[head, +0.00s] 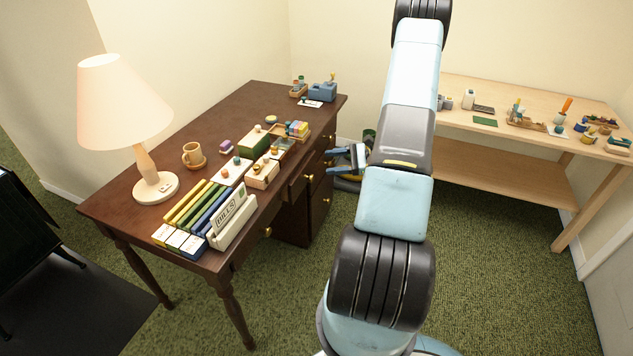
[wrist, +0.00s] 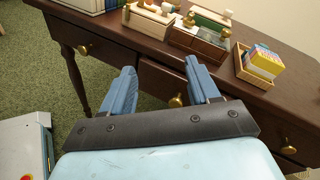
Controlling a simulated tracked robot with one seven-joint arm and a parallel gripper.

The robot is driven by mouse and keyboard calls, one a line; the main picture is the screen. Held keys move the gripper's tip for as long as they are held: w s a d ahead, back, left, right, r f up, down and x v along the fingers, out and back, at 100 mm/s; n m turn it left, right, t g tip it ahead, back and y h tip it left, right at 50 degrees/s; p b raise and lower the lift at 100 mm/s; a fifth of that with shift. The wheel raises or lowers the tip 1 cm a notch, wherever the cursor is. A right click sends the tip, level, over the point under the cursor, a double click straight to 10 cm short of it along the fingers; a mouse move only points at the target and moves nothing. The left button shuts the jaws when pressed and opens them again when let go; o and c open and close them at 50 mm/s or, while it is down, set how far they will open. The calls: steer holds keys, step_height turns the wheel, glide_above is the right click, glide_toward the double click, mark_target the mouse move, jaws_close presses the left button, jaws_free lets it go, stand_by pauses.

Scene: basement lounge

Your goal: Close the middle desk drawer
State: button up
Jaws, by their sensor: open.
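The dark wooden desk (head: 222,110) has drawers along its right side. The middle drawer (head: 297,190) has a round brass knob (head: 309,178) and seems to stand out a little from the desk front; how far is hard to tell. In the wrist view the middle drawer (wrist: 160,84) lies beyond my fingers, with its knob (wrist: 176,101) between them, nearer the right finger. My gripper (head: 332,161) is open and empty, beside the desk's right side, fingers pointing toward it. It also shows in the wrist view (wrist: 160,76). I see no clear contact.
A yellow box in a wooden tray (wrist: 240,68) sits near the desk edge. A light workbench (head: 500,150) with small items stands at the right. Green carpet (head: 520,290) is clear between.

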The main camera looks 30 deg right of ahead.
mark_target(313, 179)
steer(key=s+d+f+m+t+h, duration=0.1)
steer(key=s+d+f+m+t, duration=0.15)
steer(key=f, duration=0.35)
steer(key=s+d+f+m+t+h, duration=0.1)
steer(key=d+f+m+t+h, duration=0.2)
steer(key=f, duration=0.4)
steer(key=shift+y, duration=0.6)
steer(key=x, duration=1.3)
steer(key=shift+w+d+r, duration=0.1)
steer(key=shift+w+d, duration=0.2)
steer(key=shift+w, duration=0.15)
steer(key=shift+c, duration=0.3)
jaws_close()
